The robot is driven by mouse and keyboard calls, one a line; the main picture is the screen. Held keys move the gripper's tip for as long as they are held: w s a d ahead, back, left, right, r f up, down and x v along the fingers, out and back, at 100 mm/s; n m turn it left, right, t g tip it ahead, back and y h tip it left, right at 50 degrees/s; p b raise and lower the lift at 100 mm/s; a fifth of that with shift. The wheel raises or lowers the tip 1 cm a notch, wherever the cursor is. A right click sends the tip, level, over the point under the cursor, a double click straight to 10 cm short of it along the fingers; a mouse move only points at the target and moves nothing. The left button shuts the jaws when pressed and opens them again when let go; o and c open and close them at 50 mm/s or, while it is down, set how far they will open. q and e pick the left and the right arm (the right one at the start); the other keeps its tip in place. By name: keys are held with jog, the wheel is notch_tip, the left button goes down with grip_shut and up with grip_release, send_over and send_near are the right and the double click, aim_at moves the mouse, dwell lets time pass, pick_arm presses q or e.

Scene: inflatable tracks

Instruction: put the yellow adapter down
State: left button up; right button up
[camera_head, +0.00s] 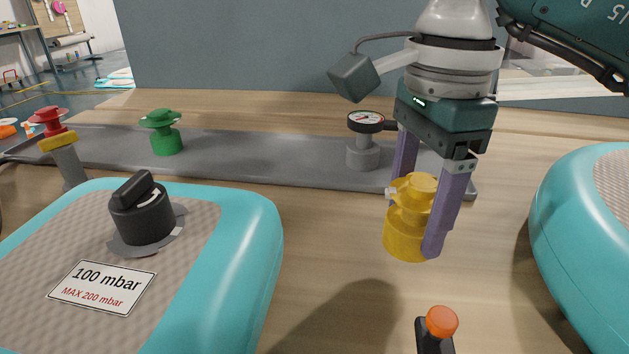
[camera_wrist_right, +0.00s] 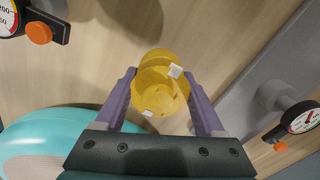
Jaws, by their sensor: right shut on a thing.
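The yellow adapter (camera_head: 407,232) is a stepped round piece, held upright between the two purple fingers of my right gripper (camera_head: 420,222). In the right wrist view the adapter (camera_wrist_right: 160,85) sits between the fingertips of the right gripper (camera_wrist_right: 163,88), with small white patches on it. Wooden table surface shows around and below it; I cannot tell whether its base touches the wood. My left gripper is not in view.
A grey tray (camera_head: 255,160) behind holds a green adapter (camera_head: 164,132) and a pressure gauge (camera_head: 364,140) on a grey stand. Turquoise inflatables lie left (camera_head: 245,260) and right (camera_head: 570,230), the left one with a black valve (camera_head: 140,212). An orange-tipped black part (camera_head: 440,325) stands in front.

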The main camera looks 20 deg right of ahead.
notch_tip(320, 180, down, 4)
jog(key=shift+f, duration=0.15)
jog(key=shift+f+b, duration=0.15)
jog(key=shift+b, duration=0.3)
jog(key=o, duration=1.4)
jog(key=shift+c, duration=0.2)
